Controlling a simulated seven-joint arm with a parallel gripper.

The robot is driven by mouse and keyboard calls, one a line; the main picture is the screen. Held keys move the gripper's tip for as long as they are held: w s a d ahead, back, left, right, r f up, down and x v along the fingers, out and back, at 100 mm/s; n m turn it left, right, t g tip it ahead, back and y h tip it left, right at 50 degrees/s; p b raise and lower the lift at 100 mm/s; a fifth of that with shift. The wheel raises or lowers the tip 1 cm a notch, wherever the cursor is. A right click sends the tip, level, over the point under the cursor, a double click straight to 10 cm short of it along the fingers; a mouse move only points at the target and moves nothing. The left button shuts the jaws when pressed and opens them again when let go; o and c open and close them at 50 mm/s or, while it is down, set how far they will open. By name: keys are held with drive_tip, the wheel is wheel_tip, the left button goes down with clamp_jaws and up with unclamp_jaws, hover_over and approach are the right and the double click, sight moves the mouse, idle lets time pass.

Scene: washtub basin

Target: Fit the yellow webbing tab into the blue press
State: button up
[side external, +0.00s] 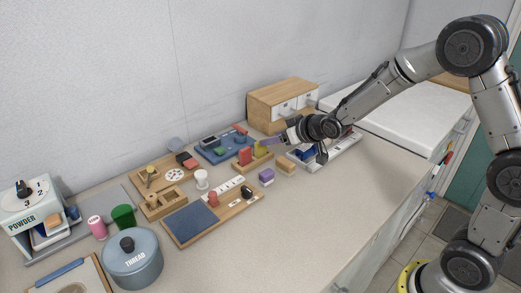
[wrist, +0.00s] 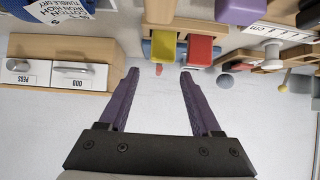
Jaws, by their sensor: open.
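The yellow webbing tab (side external: 260,149) stands upright in a small wooden holder (side external: 254,165), beside a red tab (side external: 245,155). In the wrist view the yellow tab (wrist: 163,46) lies just beyond my fingertips, roughly in line with the gap, with the red tab (wrist: 200,50) to its right. My gripper (wrist: 160,72) has purple fingers spread apart with nothing between them; it also shows in the side view (side external: 268,142). A blue object (side external: 305,152), possibly the press, sits on a pale tray, partly hidden by my wrist. A blue piece with printed text (wrist: 60,8) is cut off at the wrist view's top left.
A wooden drawer cabinet (side external: 282,100) stands behind my gripper against the wall. A blue board (side external: 215,150) with small parts lies left of the holder. A purple block (side external: 266,176) and a tan block (side external: 287,165) sit in front. The counter's front right is clear.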

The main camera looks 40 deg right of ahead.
sight(260, 149)
drive_tip(key=shift+s+a+f+x, duration=0.1)
drive_tip(key=shift+f+x, duration=0.05)
drive_tip(key=shift+x, duration=1.35)
drive_tip(key=shift+s+a+f+x, duration=0.1)
drive_tip(key=shift+f+x, duration=0.05)
drive_tip(key=shift+x, duration=1.3)
clamp_jaws()
